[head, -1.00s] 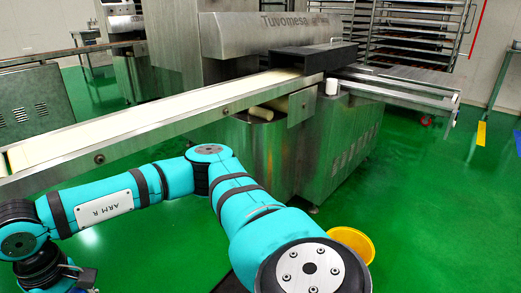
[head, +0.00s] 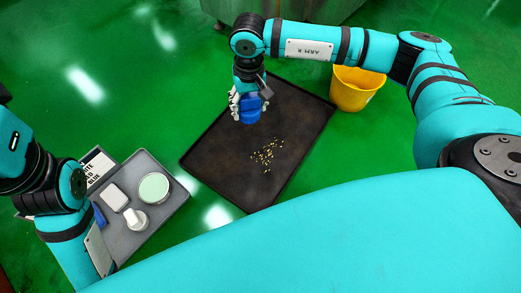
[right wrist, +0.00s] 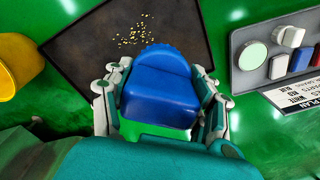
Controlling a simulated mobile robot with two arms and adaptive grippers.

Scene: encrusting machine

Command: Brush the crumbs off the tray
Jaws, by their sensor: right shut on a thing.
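The tray (head: 215,150) is a large dark rectangle with a thin rim, lying low over the green floor. Small yellowish crumbs (head: 266,155) lie scattered in one patch right of its middle. My right gripper (head: 250,103) is shut on a blue brush (head: 249,114) over the far part of the tray. In the right wrist view the fingers grip both sides of the brush (right wrist: 158,95), and the crumbs (right wrist: 131,31) show just beyond it. I cannot tell whether the brush touches the tray. My left arm shows at the left, but its gripper is out of view.
A yellow bucket (head: 355,89) stands by the tray's far right corner.

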